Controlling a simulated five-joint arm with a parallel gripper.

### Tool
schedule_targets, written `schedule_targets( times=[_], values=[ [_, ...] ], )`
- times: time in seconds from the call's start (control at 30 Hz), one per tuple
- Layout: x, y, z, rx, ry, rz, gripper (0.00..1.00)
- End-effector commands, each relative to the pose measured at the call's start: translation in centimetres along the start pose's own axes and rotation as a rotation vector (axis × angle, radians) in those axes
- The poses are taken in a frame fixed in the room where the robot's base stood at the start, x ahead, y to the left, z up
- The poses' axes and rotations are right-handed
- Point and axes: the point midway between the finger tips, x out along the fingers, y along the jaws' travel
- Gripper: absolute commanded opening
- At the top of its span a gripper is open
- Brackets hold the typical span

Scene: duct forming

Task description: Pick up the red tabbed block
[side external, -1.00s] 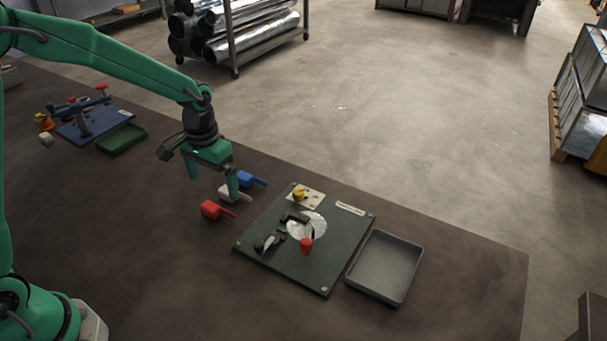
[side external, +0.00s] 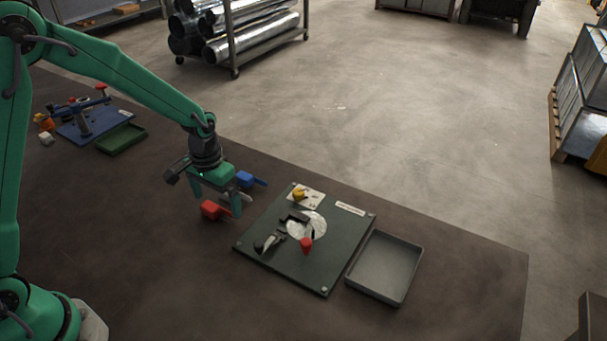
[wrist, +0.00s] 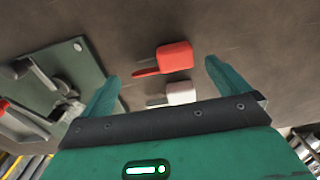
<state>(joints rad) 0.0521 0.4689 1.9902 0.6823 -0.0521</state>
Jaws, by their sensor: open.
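The red tabbed block (side external: 211,209) lies on the dark table, its thin tab pointing toward the dark green board. In the wrist view the red block (wrist: 174,57) shows beyond my fingertips, between the two fingers, with its tab to the left. My gripper (side external: 216,203) is open and empty, low above the red and white blocks. It also shows in the wrist view (wrist: 162,76), fingers spread wide. A white tabbed block (wrist: 180,93) lies beside the red one, partly hidden by my gripper. A blue tabbed block (side external: 247,178) lies behind them.
The dark green board (side external: 300,276) with a silver disc, clamp and red knob stands just right of the blocks. A grey tray (side external: 384,267) lies beyond it. A blue fixture (side external: 82,127) and green tray (side external: 121,138) are at the left. The table in front is clear.

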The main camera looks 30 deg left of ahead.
Motion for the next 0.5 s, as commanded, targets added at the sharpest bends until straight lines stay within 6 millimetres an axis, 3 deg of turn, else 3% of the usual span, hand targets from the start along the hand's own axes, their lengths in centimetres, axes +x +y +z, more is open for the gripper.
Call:
schedule_targets(
  times=[0.2,0.5],
  values=[
    [2.0,0.0,0.1,0.000,-0.003,0.000,1.00],
    [2.2,0.0,0.0,0.000,0.000,0.000,1.00]
  ],
)
